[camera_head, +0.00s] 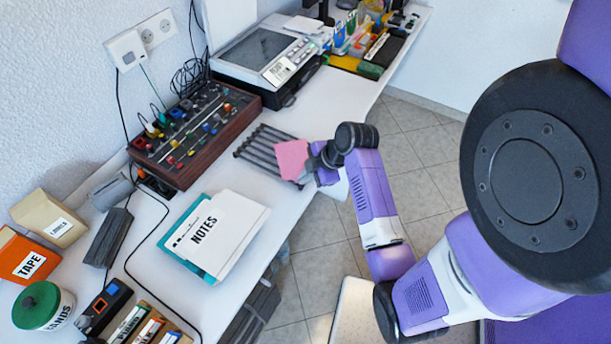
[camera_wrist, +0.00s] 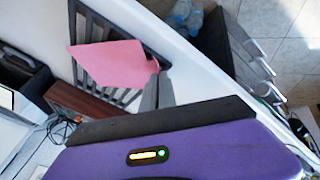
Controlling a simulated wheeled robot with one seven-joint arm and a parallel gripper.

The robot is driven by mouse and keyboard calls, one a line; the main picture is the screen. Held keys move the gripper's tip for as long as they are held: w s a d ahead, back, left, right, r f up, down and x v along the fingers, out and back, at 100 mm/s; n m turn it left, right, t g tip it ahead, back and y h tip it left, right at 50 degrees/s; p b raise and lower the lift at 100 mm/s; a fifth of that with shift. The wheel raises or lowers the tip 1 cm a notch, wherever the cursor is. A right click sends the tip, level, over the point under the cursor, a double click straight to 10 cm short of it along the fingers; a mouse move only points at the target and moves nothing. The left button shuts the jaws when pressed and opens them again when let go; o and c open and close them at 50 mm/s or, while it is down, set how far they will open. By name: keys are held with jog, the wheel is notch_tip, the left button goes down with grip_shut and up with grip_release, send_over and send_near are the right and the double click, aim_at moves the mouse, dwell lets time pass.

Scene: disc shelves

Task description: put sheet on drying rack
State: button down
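The pink sheet (camera_head: 291,159) is at my gripper (camera_head: 312,164), above the right part of the dark slatted drying rack (camera_head: 254,150). In the wrist view the sheet (camera_wrist: 108,64) spreads over the middle of the rack (camera_wrist: 92,30), with slats showing on both sides. The fingers of my gripper (camera_wrist: 156,80) are close together at one edge of the sheet and appear shut on it. Whether the sheet touches the slats cannot be told.
The rack lies near the table's front edge, beside a wooden control panel with knobs (camera_head: 195,135). A white NOTES stack on a teal folder (camera_head: 232,222) lies in front. A grey device (camera_head: 262,55) stands behind. Open floor (camera_head: 410,150) lies to the right.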

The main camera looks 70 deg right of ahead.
jog(key=shift+f, duration=0.25)
jog(key=c, duration=1.6)
grip_release()
jog(key=shift+s+r, duration=0.1)
jog(key=shift+r, duration=0.05)
jog(key=v, duration=0.7)
jog(key=shift+s+r, duration=0.15)
jog(key=shift+r, duration=0.05)
